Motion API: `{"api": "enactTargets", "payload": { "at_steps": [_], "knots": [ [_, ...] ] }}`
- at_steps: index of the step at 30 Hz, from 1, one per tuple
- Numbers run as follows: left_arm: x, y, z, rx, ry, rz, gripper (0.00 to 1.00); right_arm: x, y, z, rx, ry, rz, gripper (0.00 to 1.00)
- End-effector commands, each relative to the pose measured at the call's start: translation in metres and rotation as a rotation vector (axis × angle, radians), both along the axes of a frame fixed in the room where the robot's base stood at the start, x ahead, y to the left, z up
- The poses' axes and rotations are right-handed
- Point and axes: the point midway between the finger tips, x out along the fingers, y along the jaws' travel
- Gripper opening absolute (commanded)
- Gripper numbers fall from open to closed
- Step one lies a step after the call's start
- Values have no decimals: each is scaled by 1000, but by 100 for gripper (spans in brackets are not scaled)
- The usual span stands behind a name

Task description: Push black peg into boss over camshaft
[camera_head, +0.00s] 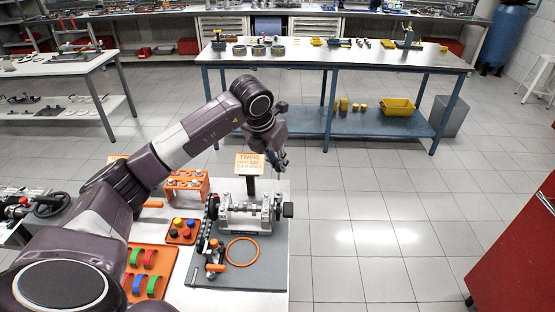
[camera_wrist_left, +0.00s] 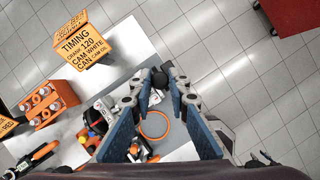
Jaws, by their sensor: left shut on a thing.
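My left gripper (camera_head: 282,162) is above the far right side of the engine stand, near the timing sign. In the left wrist view its two blue fingers (camera_wrist_left: 160,82) close at the tips on a small dark thing, which looks like the black peg (camera_wrist_left: 158,79); the fingers hide most of it. The camshaft assembly (camera_head: 247,211) lies across silver supports below the gripper, with a dark block (camera_head: 288,210) at its right end. The gripper is apart from the assembly. I cannot make out the boss. My right gripper is in neither view.
The timing sign (camera_head: 249,163) stands behind the assembly. An orange ring (camera_head: 242,251) lies on the grey plate (camera_head: 262,275). An orange peg tray (camera_head: 182,231), an orange rack (camera_head: 185,184) and a board of coloured half-rings (camera_head: 148,272) are at the left.

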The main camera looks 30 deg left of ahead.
Motion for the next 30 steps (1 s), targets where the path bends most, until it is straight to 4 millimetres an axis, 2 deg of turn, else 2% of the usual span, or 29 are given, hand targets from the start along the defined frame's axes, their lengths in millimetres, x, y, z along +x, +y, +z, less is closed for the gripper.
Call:
{"api": "enactTargets", "payload": {
  "at_steps": [8, 22, 30],
  "knots": [
    [1, 2, -10, 0, 2, 22, 0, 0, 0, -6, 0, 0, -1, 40],
    [0, 2, -53, 0, 3, 19, 0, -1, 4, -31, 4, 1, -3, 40],
    [0, 2, -60, 0, 1, 18, 0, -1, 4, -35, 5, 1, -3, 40]
  ]
}}
